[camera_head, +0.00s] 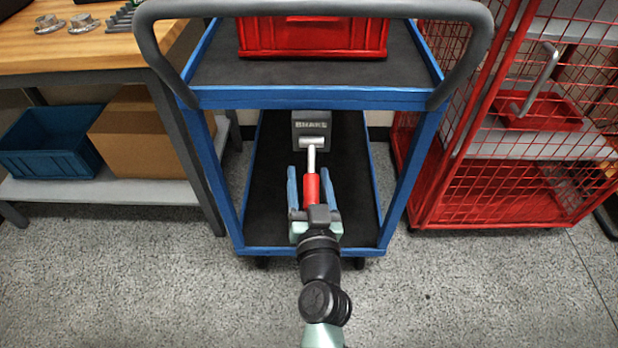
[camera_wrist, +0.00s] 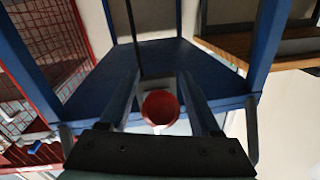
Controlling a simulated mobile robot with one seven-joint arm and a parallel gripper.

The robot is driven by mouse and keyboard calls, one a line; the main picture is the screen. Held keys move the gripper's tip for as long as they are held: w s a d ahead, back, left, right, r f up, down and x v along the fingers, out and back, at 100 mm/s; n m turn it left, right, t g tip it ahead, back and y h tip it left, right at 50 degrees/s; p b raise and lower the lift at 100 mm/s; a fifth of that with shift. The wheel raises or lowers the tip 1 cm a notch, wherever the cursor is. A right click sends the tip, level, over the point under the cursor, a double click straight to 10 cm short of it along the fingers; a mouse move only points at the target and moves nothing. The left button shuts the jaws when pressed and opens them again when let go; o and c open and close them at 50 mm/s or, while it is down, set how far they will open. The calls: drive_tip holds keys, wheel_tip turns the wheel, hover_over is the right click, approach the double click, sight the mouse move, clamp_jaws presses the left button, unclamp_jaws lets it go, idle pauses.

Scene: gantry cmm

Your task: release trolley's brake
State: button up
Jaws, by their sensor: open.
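The blue trolley (camera_head: 320,98) stands in front of me with dark shelves and a grey push handle (camera_head: 152,40). On its lower shelf (camera_head: 266,200) is a grey box marked BRAKE (camera_head: 311,128). A metal lever with a red grip (camera_head: 312,189) reaches from that box towards me. My gripper (camera_head: 311,172) is open, with one finger on each side of the red grip. In the wrist view the round red end of the grip (camera_wrist: 160,106) lies between the two fingers. Gaps show on both sides, so contact is not visible.
A red bin (camera_head: 313,38) sits on the trolley's upper shelf. On the left is a wooden-topped bench (camera_head: 75,58) with a blue bin (camera_head: 50,142) and a cardboard box (camera_head: 135,133) below. A red mesh cage (camera_head: 490,195) stands close on the right. The floor in front is clear.

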clamp_jaws()
idle(1.3)
